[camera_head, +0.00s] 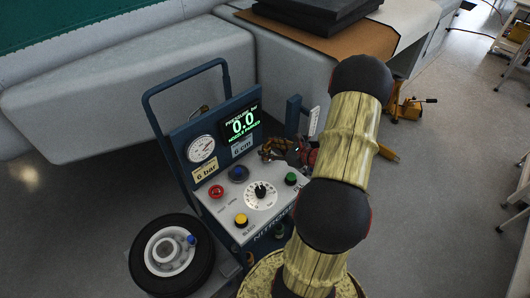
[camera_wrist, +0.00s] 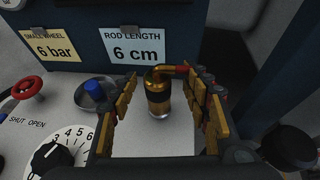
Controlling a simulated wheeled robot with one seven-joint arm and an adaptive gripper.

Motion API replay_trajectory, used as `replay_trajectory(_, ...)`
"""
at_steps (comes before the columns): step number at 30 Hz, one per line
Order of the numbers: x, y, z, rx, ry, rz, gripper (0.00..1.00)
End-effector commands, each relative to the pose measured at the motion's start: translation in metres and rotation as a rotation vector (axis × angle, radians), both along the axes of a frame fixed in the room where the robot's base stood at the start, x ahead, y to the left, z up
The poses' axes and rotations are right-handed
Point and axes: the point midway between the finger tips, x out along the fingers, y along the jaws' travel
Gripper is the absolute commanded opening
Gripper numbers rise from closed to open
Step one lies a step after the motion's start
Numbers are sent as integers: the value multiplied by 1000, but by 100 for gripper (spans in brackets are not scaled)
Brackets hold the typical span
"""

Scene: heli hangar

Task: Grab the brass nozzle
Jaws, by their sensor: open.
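The brass nozzle (camera_wrist: 157,98) stands upright on the cart's light grey top in the wrist view. A bent brass-and-red piece (camera_wrist: 172,69) runs from its top toward the right finger. My gripper (camera_wrist: 163,82) is open, with one finger to the left of the nozzle and one to the right. A gap shows between the left finger and the nozzle; whether the right finger touches the bent piece I cannot tell. In the head view my gripper (camera_head: 279,147) is over the cart's top right, partly behind my arm, and I cannot make out the nozzle there.
A blue-capped round fitting (camera_wrist: 95,92) sits left of my left finger. A wheel (camera_head: 172,254) lies at the cart's left.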

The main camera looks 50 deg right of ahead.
Motion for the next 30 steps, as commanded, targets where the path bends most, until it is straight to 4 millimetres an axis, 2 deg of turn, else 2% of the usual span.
replay_trajectory(9,37,6,-21,-1,1,5,47)
replay_trajectory(14,52,6,-25,-1,0,4,47)
replay_trajectory(22,54,6,-24,0,1,2,47)
replay_trajectory(30,54,6,-24,0,1,2,33)
